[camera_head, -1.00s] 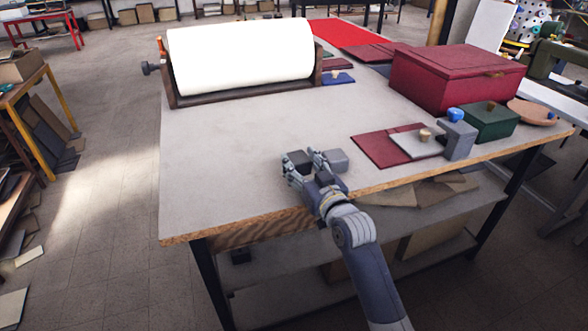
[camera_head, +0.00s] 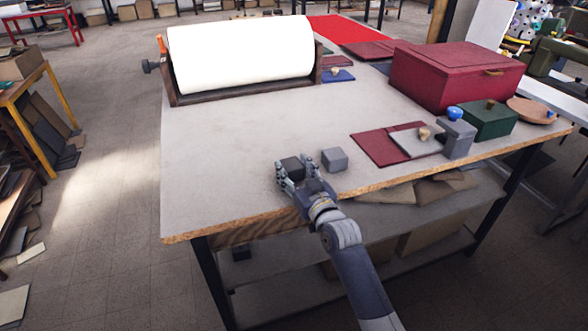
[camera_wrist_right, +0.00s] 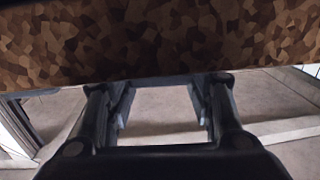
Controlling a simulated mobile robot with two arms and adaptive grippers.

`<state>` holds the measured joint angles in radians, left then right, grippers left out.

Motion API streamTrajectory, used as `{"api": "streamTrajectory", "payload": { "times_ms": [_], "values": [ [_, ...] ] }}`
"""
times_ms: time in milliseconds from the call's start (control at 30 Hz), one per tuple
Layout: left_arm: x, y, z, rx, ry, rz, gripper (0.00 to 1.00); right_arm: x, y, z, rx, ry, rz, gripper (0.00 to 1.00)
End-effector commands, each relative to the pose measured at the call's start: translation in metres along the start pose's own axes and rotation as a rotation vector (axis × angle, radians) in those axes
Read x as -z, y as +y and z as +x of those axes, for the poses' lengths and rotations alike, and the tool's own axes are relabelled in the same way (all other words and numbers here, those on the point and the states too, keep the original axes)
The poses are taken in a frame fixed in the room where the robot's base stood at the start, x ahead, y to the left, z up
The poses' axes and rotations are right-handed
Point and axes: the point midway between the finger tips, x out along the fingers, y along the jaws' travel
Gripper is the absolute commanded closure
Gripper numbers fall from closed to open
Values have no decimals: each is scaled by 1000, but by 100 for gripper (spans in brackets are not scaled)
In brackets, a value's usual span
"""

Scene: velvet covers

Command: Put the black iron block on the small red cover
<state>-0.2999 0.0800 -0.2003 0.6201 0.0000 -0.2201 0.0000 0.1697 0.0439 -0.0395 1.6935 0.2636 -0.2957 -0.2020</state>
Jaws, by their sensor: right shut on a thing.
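My right gripper (camera_head: 305,183) is at the front edge of the worktable, its fingers closed around a black block (camera_head: 292,167). A grey block (camera_head: 334,160) stands on the tabletop just right of the fingers. A flat dark red cover (camera_head: 374,149) lies further right, partly under a grey plate with a wooden knob (camera_head: 424,133). A smaller dark red piece (camera_head: 337,62) lies by the roll at the back; I cannot tell which is the small red cover. In the right wrist view the fingers (camera_wrist_right: 160,110) show apart, and the block is not visible.
The worktable (camera_head: 230,180) is clear at its left and middle. A white roll (camera_head: 242,55) stands at the back left. A dark red box (camera_head: 457,77), a grey block with a blue knob (camera_head: 458,138) and a green box (camera_head: 488,121) crowd the right. The table's chipboard edge (camera_wrist_right: 160,40) fills the upper wrist view.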

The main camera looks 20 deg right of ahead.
Motion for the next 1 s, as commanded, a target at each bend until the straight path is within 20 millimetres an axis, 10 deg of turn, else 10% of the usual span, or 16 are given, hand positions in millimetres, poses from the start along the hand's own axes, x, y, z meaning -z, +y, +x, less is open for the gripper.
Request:
{"api": "streamTrajectory", "payload": {
  "times_ms": [33, 67, 133, 667, 1000],
  "values": [
    [0, 0, 1, 0, 0, 0, 42, 3, 0, 0, -1, 10, -1, 100],
    [0, 0, 1, 0, 0, 0, 42, -3, 0, 0, 0, -1, -1, 48],
    [0, 0, 1, 0, 0, 0, 42, -2, 0, 0, 0, -1, -1, 33],
    [-1, 0, 12, 0, 0, 0, 42, -7, 0, 0, 0, 0, 1, 31],
    [-2, 0, 17, 0, 0, -1, 42, -2, 1, -57, 1, -1, -3, 31]
  ]
}}
